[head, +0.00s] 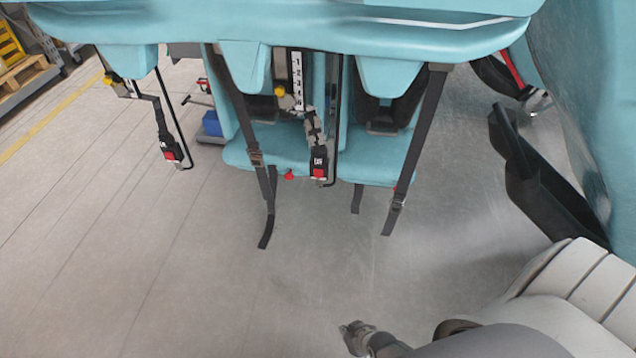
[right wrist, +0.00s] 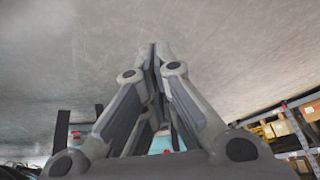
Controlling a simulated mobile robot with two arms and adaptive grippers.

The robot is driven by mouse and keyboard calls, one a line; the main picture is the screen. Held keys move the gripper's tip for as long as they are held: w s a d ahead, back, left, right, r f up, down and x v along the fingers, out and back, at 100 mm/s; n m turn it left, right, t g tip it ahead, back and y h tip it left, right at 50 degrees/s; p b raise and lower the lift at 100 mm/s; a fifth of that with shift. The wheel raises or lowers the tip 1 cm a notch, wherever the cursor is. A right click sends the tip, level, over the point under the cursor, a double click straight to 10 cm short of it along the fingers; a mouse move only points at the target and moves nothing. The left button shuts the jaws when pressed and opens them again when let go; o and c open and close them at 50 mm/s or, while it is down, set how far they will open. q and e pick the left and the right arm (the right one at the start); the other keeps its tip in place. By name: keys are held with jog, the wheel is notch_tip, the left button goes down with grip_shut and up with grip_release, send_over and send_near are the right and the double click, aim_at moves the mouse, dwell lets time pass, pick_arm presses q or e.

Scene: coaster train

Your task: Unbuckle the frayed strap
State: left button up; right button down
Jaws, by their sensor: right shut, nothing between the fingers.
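A dark strap (head: 314,128) with uneven, ragged-looking grey patches hangs at the middle teal seat. It runs down to a black buckle with a red button (head: 319,166). A second strap (head: 161,121) hangs further left, with a similar red-button buckle (head: 172,151). My right gripper (head: 355,337) is low at the bottom of the head view, below and apart from the straps. In the right wrist view its fingers (right wrist: 157,52) are together and empty. My left gripper is not in view.
Two long dark straps, left (head: 265,185) and right (head: 425,125), hang beside the middle buckle. A teal beam (head: 290,28) crosses above. A black trough-like part (head: 540,185) stands at right. The grey floor (head: 200,270) is clear in front.

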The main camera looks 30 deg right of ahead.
aim_at(318, 173)
jog(key=w+d+r+m+t+b, duration=0.25)
jog(key=w+r+b, duration=0.2)
jog(key=w, duration=0.55)
jog(key=w+d+r+m+t+b, duration=0.1)
jog(key=w+r+t+b, duration=0.4)
jog(key=w, duration=0.6)
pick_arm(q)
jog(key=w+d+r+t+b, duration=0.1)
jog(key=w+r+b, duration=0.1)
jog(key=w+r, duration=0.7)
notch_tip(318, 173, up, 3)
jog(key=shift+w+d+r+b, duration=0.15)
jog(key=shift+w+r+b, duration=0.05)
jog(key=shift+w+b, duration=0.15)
pick_arm(e)
jog(key=w+r+m+t, duration=0.1)
jog(key=w+r, duration=0.3)
jog(key=r, duration=0.3)
jog(key=w+d+r+t+y, duration=0.1)
jog(key=w+r, duration=0.3)
jog(key=r, duration=0.4)
jog(key=shift+w+d+r+m+t, duration=0.2)
jog(key=shift+m+t, duration=0.15)
jog(key=shift+t, duration=0.2)
